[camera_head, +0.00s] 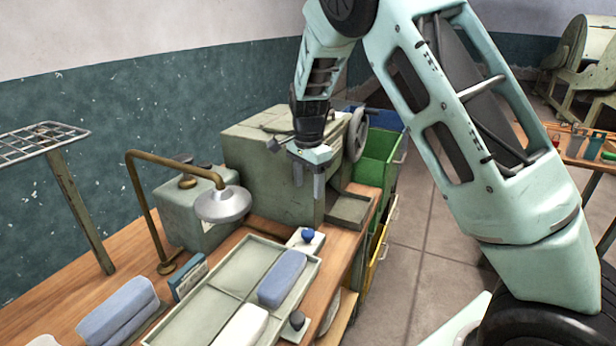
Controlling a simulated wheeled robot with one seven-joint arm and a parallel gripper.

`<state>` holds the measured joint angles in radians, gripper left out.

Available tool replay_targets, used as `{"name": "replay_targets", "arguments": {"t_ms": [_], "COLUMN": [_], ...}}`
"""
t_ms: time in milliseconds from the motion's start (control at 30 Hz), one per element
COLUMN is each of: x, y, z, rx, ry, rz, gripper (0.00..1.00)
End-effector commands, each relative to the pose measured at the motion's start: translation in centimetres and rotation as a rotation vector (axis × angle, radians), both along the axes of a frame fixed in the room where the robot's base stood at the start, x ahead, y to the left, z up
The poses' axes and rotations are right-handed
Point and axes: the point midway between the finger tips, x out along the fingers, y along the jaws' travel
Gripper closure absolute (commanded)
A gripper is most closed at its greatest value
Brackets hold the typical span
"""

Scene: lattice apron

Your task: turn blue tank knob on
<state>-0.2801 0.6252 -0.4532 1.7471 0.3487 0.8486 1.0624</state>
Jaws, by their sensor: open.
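A small blue knob (307,235) sits on a pale square plate at the far right corner of a divided grey tray (238,258). A dark knob (297,320) sits at the tray's near right edge. A blue-grey block (283,278) and a white block (240,328) lie in the tray. My gripper (308,181) points down with its fingers apart and empty. In the picture it is just above the blue knob, in front of the green machine, and does not touch the knob.
A green machine box (260,165) with a handwheel (356,134) stands behind my gripper. A lamp (222,204) on a bent brass arm hangs left of the knob. Green bins (378,158) stand at right. Folded blue cloth-like blocks (118,310) lie at left. The floor at right is clear.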

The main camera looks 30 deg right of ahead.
Motion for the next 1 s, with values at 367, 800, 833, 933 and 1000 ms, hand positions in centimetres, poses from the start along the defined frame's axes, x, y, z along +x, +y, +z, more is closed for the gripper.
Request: {"name": "replay_targets", "arguments": {"t_ms": [367,800,833,933,1000], "x": [0.0,0.0,0.0,-1.2,-2.9], "y": [0.0,0.0,0.0,-0.2,-0.2], "z": [2.7,2.7,2.7,2.8,2.9], "rx": [0.0,0.0,0.0,0.007,0.013], "ry": [0.001,0.0,0.0,-0.007,-0.021], "rz": [0.0,0.0,0.0,0.058,0.16], "gripper": [0.42,0.42,0.42,0.42,0.42]}}
